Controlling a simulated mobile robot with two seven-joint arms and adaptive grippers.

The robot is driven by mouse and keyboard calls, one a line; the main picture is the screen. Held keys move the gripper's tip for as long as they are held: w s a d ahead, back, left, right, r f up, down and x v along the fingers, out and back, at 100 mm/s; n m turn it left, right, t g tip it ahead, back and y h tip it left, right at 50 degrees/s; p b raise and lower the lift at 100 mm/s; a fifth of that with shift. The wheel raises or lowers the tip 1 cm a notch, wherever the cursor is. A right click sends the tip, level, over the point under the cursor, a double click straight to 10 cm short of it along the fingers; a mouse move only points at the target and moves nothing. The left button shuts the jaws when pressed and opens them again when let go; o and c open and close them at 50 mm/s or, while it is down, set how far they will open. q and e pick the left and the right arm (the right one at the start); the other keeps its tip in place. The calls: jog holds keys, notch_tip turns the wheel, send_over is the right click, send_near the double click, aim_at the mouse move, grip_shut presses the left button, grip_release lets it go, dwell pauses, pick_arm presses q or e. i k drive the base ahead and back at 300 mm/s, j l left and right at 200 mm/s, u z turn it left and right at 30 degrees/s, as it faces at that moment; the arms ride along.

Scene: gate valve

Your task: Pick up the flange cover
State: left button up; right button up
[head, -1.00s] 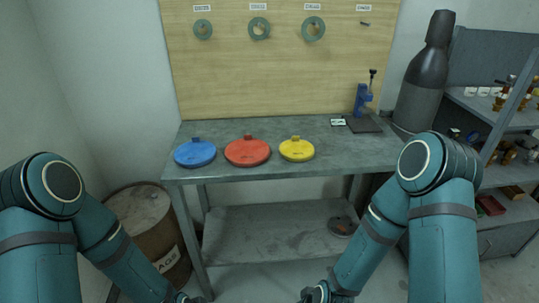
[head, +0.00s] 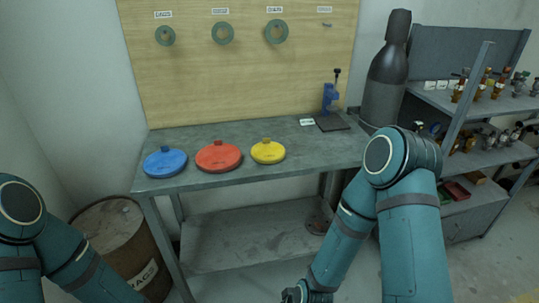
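Three round flange covers with small raised grips lie flat in a row on the grey metal workbench (head: 285,143). The blue cover (head: 165,163) is at the left, the red cover (head: 218,157) in the middle and the yellow cover (head: 268,152) at the right. They are apart from each other, and no gripper touches them. My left arm comes in at the lower left; its gripper is out of the picture. My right arm reaches down to the bottom edge, in front of the bench and below its top. Its fingers are cut off by the bottom edge.
A blue press (head: 330,98) stands at the bench's back right, beside a dark gas cylinder (head: 386,80). Shelves (head: 480,105) with valves stand at the right. A rusty barrel (head: 120,242) stands left of the bench. Green rings (head: 222,34) hang on the wooden board (head: 240,80).

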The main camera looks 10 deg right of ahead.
aim_at(266, 152)
jog(key=i+l+u, duration=0.2)
jog(key=l+u, duration=0.15)
jog(key=i+l+u, duration=0.15)
jog(key=l+u, duration=0.2)
